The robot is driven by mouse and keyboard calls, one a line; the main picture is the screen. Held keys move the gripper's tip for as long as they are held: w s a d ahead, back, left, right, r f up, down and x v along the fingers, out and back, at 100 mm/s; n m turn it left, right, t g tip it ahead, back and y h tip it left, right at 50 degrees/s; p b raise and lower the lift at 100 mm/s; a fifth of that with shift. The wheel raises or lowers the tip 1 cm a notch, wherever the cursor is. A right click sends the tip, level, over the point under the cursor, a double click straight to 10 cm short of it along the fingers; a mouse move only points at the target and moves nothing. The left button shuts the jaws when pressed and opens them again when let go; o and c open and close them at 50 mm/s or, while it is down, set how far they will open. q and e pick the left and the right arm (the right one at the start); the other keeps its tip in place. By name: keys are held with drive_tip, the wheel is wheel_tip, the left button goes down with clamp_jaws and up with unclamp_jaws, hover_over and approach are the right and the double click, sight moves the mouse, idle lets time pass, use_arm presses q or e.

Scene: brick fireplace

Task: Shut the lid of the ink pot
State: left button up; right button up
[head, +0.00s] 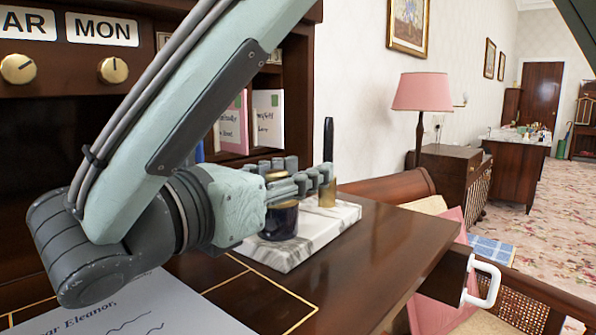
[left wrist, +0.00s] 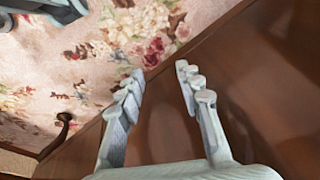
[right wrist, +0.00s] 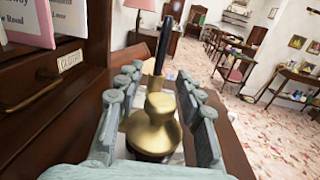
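The ink pot (head: 281,222) is a dark, round pot on a white marble base (head: 330,222) on the desk. Its brass lid (right wrist: 152,127), domed with a knob, shows between the fingers in the right wrist view. In the head view the fingers hide most of the lid, so I cannot tell how far it is closed. My right gripper (head: 308,173) is open at lid height, one finger on each side of the lid; contact is unclear. My left gripper (left wrist: 158,73) is open and empty, away from the pot, and out of the head view.
A black pen (head: 328,140) stands upright in a brass holder (head: 327,192) just beyond the pot. A letter (head: 140,308) lies at the desk's front. Shelves with cards (head: 268,120) rise behind. The desk top right of the base is clear.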

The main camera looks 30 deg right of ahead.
wheel_tip(320, 180, up, 10)
idle(0.6)
